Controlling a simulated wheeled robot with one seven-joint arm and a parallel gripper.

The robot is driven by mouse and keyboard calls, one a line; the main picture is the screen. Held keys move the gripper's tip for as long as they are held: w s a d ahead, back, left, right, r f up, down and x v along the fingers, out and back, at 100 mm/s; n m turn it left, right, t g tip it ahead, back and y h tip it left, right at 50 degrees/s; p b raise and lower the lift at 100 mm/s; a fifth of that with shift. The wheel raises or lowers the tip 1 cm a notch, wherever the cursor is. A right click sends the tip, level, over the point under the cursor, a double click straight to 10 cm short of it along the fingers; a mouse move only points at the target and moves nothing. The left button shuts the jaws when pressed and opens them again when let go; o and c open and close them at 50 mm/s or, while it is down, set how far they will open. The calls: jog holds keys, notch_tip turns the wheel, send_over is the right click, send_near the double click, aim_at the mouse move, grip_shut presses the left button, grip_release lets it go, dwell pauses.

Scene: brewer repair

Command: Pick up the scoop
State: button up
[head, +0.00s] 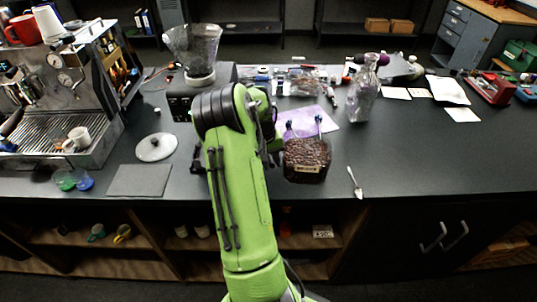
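A small silver spoon-shaped tool (355,182), which looks like the scoop, lies on the dark countertop near its front edge. It lies right of a clear container of coffee beans (307,160), apart from it. Two thin uprights with blue tips stand at the back of the container; I cannot tell what they are. My green arm reaches up over the counter, left of the beans. My gripper's fingers are hidden behind the arm, so I cannot see whether they hold anything.
An espresso machine (60,95) stands at the left. A grinder (200,72) is behind my arm. A glass vessel (363,90) stands behind the spoon. A round lid (156,147) and a grey mat (139,180) lie left. The counter right of the spoon is clear.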

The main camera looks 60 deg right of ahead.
aim_at(271, 158)
jog(key=shift+r, duration=0.1)
grip_shut()
jog(key=shift+r, duration=0.1)
notch_tip(271, 158, up, 10)
jog(key=shift+f+p, duration=0.1)
jog(key=shift+p, duration=0.55)
